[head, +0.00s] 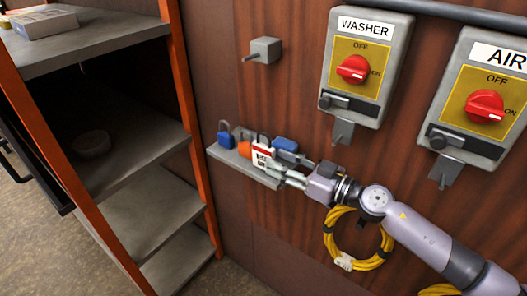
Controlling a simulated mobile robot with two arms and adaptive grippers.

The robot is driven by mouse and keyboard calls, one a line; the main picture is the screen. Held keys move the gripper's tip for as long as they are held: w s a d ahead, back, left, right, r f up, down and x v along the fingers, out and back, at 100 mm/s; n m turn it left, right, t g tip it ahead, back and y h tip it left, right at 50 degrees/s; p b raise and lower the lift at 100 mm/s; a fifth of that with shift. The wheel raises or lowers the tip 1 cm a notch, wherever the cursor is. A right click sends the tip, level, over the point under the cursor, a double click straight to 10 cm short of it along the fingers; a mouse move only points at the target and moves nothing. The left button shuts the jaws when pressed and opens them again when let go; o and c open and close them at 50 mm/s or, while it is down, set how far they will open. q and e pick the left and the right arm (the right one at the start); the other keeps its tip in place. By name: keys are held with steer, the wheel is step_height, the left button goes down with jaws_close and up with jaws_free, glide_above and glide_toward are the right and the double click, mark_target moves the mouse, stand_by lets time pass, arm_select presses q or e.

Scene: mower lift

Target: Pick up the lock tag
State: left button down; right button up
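The lock tag (263,158), a white tag with a red band and dark lettering, is on a small grey wall shelf (228,158) in the middle of the head view. My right gripper (284,166) reaches in from the right, low over the shelf. Its two fingers are spread apart, with the tips close to the tag's right side. Whether a finger touches the tag cannot be told. My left gripper is not in view.
Blue padlocks (225,138) (285,144) and an orange item (244,149) crowd the shelf. WASHER (366,68) and AIR (480,105) switch boxes hang above right. A yellow cable coil (343,238) hangs below. An orange-framed rack (188,110) stands left.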

mark_target(253, 149)
steer(key=shift+r+p+x, duration=0.15)
steer(key=shift+p+x, duration=0.15)
steer(key=shift+x, duration=1.1)
steer(key=shift+r+p+x, duration=0.15)
steer(key=shift+p+x, duration=0.1)
steer(key=shift+x, duration=1.15)
steer(key=shift+s+d, duration=0.1)
steer(key=shift+c, duration=0.2)
steer(key=shift+c, duration=0.7)
jaws_close()
